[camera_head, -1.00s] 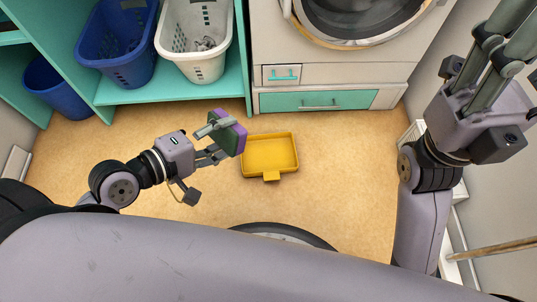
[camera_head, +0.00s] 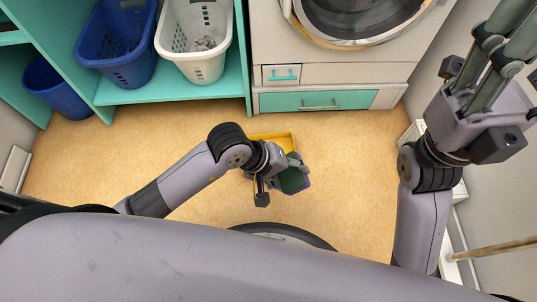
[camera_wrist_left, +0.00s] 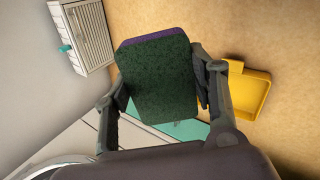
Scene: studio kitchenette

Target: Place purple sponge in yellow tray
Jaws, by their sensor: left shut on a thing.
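The purple sponge (camera_head: 305,184), with a dark green scouring face, is held in my left gripper (camera_head: 287,174). In the left wrist view the sponge (camera_wrist_left: 158,85) sits between both fingers, green face to the camera, purple at its far edge. The yellow tray (camera_head: 276,138) lies on the floor, partly hidden in the head view by my left wrist and gripper. In the wrist view the tray (camera_wrist_left: 247,90) shows right of the sponge, apart from it in the picture. My right gripper (camera_head: 508,25) is raised at the upper right; its fingertips are cut off.
A turquoise shelf (camera_head: 175,92) holds a blue basket (camera_head: 118,45) and a white basket (camera_head: 195,45). A washing machine (camera_head: 365,15) stands above a turquoise drawer (camera_head: 320,100). A blue bin (camera_head: 55,90) is at the left. Floor around the tray is clear.

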